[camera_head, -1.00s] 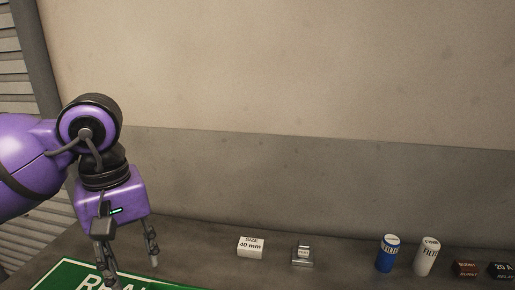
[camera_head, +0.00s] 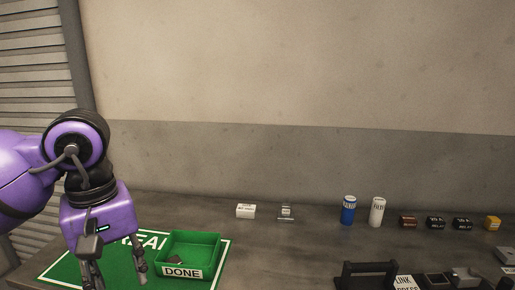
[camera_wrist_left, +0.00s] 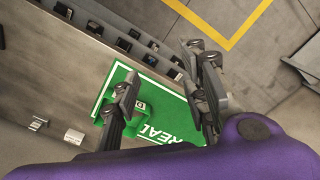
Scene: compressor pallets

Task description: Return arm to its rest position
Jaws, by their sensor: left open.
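My left arm is purple and comes in from the left in the head view. Its gripper (camera_head: 115,272) points down over the left part of the green mat (camera_head: 57,272), left of the green DONE tray (camera_head: 206,243). The fingers are apart with nothing between them. In the left wrist view the open gripper (camera_wrist_left: 165,98) shows above the mat (camera_wrist_left: 172,108), and one finger hides part of the tray. A small dark item (camera_head: 175,260) lies in the tray. My right gripper is in neither view.
A white size box (camera_head: 245,211), a small clear-looking block (camera_head: 286,212), a blue can (camera_head: 348,210), a white can (camera_head: 377,212) and several small boxes line the back of the table. A black handled holder (camera_head: 368,274) stands at the front right. The table's middle is clear.

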